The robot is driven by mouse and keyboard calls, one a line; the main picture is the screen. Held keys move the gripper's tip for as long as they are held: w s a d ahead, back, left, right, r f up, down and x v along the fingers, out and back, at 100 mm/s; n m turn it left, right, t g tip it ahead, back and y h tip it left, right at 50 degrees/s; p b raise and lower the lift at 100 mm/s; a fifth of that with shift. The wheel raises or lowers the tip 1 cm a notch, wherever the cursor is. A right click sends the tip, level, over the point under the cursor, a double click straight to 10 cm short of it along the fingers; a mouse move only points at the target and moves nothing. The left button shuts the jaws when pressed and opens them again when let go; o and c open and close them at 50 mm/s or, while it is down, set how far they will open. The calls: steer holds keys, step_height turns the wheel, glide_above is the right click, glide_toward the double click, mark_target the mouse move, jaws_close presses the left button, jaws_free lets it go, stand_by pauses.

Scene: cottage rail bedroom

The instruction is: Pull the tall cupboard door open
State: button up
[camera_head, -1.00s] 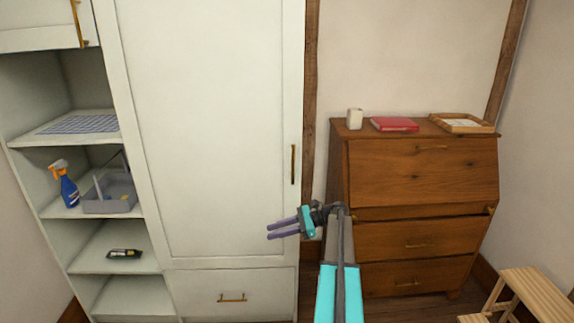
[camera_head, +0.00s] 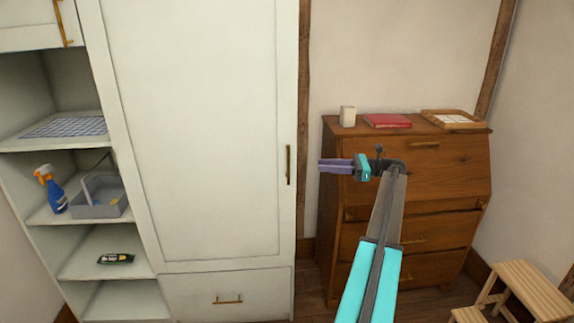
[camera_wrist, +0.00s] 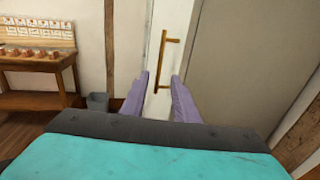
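The tall cupboard door (camera_head: 195,130) is a pale, flat panel in the head view and looks shut. Its upright brass handle (camera_head: 288,165) sits near its right edge and shows in the wrist view (camera_wrist: 162,60) ahead of the fingers. My gripper (camera_head: 321,166) is right of the handle at about its height, pointing left, with a gap between them. In the wrist view, the two purple fingers of my gripper (camera_wrist: 161,77) are apart and empty, and the handle lies beyond their tips, not touched as far as I can see.
Open shelves (camera_head: 95,262) with a spray bottle (camera_head: 52,192) and a grey caddy (camera_head: 100,197) stand left of the door. A drawer (camera_head: 230,300) is below it. A wooden bureau (camera_head: 410,190) stands behind my arm, with a step stool (camera_head: 530,285) at right.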

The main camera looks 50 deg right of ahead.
steer(key=shift+a, duration=0.1)
steer(key=p+x, duration=0.2)
steer(key=x, duration=1.2)
steer(key=shift+p, duration=0.4)
steer(key=shift+s, duration=0.1)
jaws_close()
